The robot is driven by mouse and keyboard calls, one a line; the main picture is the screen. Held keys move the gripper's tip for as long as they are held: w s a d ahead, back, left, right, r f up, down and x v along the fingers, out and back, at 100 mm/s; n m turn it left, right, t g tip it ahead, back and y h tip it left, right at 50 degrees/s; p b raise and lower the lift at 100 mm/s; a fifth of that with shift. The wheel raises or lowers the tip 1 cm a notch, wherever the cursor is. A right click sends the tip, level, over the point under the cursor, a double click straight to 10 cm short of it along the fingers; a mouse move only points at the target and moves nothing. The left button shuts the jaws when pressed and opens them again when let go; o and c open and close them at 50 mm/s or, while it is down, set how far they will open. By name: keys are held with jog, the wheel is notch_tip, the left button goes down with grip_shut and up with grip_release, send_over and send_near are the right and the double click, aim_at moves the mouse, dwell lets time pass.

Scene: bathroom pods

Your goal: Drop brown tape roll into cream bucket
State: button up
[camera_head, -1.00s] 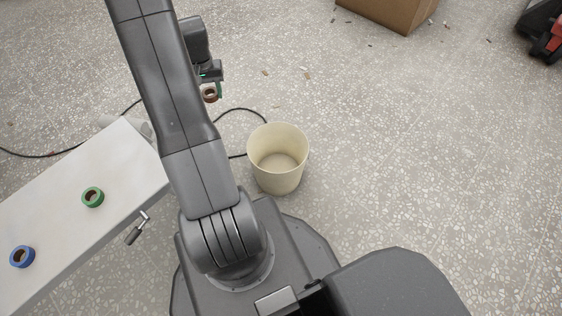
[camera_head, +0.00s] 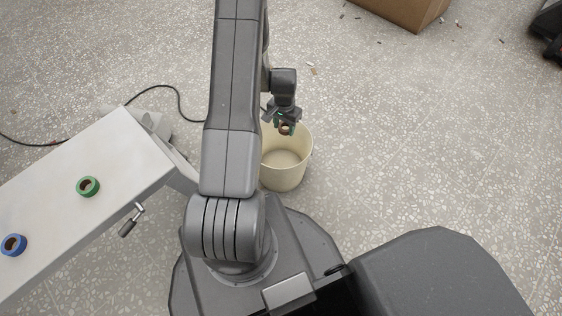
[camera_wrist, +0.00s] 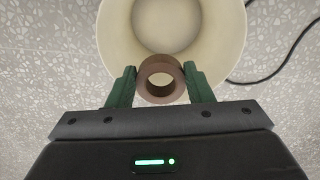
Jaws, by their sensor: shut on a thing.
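The brown tape roll (camera_wrist: 160,97) is held between the two green fingers of my gripper (camera_wrist: 160,84) in the wrist view. In the head view the roll (camera_head: 285,129) shows small at the tip of my gripper (camera_head: 284,125), in front of the bucket's far rim. The cream bucket (camera_head: 288,178) stands upright on the floor, partly hidden by my arm. In the wrist view the bucket (camera_wrist: 222,50) lies beyond the roll, its opening facing the camera. The roll overlaps the bucket's near rim there. The bucket floor that shows is bare.
A white bench (camera_head: 50,205) at the left bears a green tape roll (camera_head: 88,186) and a blue tape roll (camera_head: 14,245). A cardboard box (camera_head: 405,10) stands at the top right. The floor right of the bucket is mostly clear.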

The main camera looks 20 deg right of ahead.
jog(key=shift+f+b, duration=0.75)
jog(key=shift+f, duration=1.1)
jog(key=o, duration=1)
jog(key=shift+r, duration=0.1)
notch_tip(320, 180, up, 14)
jog(key=p, duration=0.4)
